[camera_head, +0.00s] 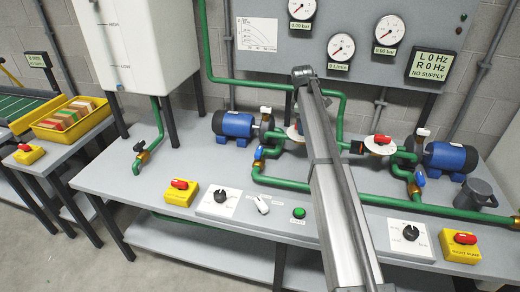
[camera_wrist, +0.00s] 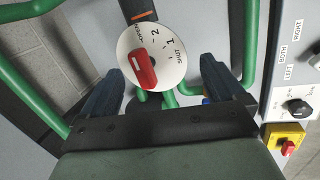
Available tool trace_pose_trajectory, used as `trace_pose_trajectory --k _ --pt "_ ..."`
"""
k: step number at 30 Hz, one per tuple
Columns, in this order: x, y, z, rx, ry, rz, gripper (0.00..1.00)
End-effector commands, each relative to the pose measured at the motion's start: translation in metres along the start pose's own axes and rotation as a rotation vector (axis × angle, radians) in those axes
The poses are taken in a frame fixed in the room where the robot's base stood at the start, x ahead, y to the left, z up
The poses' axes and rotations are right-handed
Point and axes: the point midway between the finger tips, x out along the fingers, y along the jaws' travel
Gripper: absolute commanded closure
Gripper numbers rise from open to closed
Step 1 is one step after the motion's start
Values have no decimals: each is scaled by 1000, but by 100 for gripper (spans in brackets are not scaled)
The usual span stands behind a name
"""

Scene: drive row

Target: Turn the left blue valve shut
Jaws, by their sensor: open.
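The left blue valve (camera_head: 258,153) is a small blue handle on a brass fitting in the green pipe, right of the left pump. My gripper (camera_wrist: 163,68) is open in the wrist view, its two dark fingers apart with nothing held. A red lever on a white dial (camera_wrist: 143,72), marked SHUT, 1 and 2, shows beyond and between the fingers. A small blue patch (camera_wrist: 206,99) shows beside the right finger; I cannot tell if it is the left valve. In the head view my gripper is hidden behind my arm. The right blue valve (camera_head: 419,179) stands farther right.
Blue pumps stand left (camera_head: 235,125) and right (camera_head: 449,157) on the grey bench (camera_head: 150,190). A second red-handled dial (camera_head: 381,145) is near the right pump. Yellow switches (camera_head: 180,193), a black knob (camera_head: 221,197) and a green button (camera_head: 299,212) line the front. Gauges hang behind.

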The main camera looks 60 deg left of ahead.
Motion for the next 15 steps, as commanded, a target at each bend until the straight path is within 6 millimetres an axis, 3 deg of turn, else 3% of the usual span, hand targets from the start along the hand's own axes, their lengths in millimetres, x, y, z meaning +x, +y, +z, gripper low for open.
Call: trace_pose_trajectory --k 1,3,6,10,15 --pt "-7 -6 -37 -29 21 -41 4" --pt "-15 -22 -76 -59 47 -99 4" --pt "-26 -42 -118 -95 73 -169 4" --pt "-34 -60 -151 -125 93 -227 4" --pt "-33 -69 -162 -136 99 -251 4"
